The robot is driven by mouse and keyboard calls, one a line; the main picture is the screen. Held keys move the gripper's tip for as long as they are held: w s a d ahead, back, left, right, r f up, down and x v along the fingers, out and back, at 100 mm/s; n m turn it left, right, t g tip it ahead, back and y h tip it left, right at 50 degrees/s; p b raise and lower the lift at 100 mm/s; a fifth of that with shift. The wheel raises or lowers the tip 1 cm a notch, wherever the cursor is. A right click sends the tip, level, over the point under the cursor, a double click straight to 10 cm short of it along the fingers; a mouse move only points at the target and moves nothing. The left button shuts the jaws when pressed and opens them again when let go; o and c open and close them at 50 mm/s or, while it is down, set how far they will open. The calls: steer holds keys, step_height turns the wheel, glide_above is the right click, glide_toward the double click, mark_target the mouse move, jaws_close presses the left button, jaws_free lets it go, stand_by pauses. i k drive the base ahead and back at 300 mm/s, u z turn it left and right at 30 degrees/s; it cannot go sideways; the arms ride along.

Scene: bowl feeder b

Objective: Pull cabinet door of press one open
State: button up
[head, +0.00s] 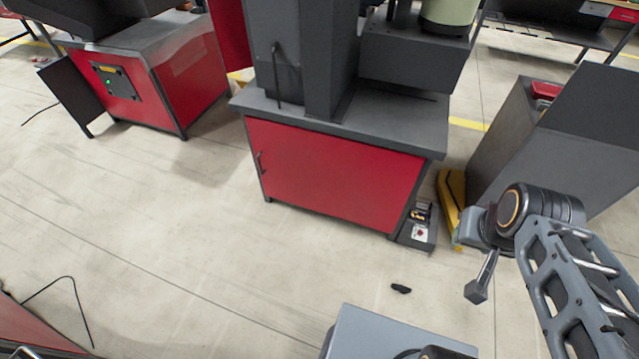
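The press (330,60) stands at the centre on a dark-topped cabinet. The cabinet's front is a red door (335,175), which looks shut, flush with the frame. A small dark upright handle (260,163) is at the door's left edge. My arm comes in from the lower right, and its end is to the right of the cabinet, apart from the door and handle. A thin grey part ending in a small block, which seems to be my gripper (477,290), hangs there with nothing seen in it. Its fingers cannot be made out.
A small control box or pedal (418,228) sits on the floor at the cabinet's right corner. A dark object (401,289) lies on the floor in front. Another red cabinet (190,85) stands back left, a grey bin (520,140) right. Floor before the door's left side is clear.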

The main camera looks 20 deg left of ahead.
mark_target(367, 185)
steer(key=k, duration=0.55)
steer(key=u, duration=0.7)
steer(key=i, duration=0.9)
steer(key=u, duration=1.3)
steer(key=i, duration=1.35)
steer(key=u, duration=0.55)
